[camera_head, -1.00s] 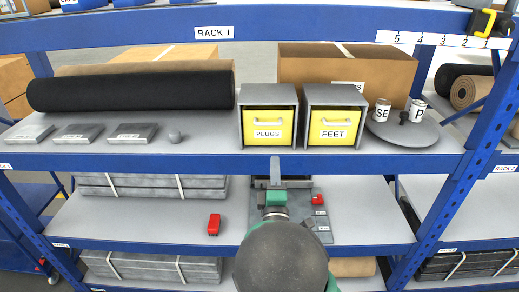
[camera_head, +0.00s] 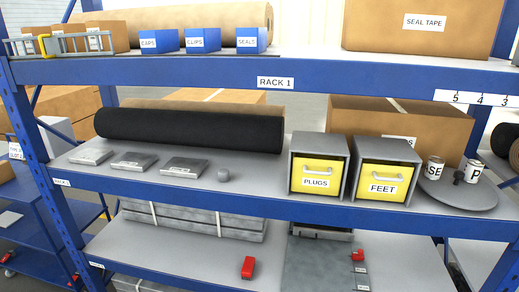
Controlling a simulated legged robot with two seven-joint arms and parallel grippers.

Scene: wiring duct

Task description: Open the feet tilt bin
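The feet tilt bin (camera_head: 384,184) sits on the middle shelf, right of centre. It has a yellow front with a white handle and a FEET label, set in a grey housing, and its front looks closed. The matching plugs tilt bin (camera_head: 318,176) stands just to its left and also looks closed. Neither of my grippers shows in the head view now.
On the middle shelf (camera_head: 240,191) lie a black roll (camera_head: 190,128), several grey plates (camera_head: 183,167) and a round turntable (camera_head: 458,194) with two labelled cans right of the feet bin. Blue bins (camera_head: 203,40) stand above. A red block (camera_head: 248,267) lies below.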

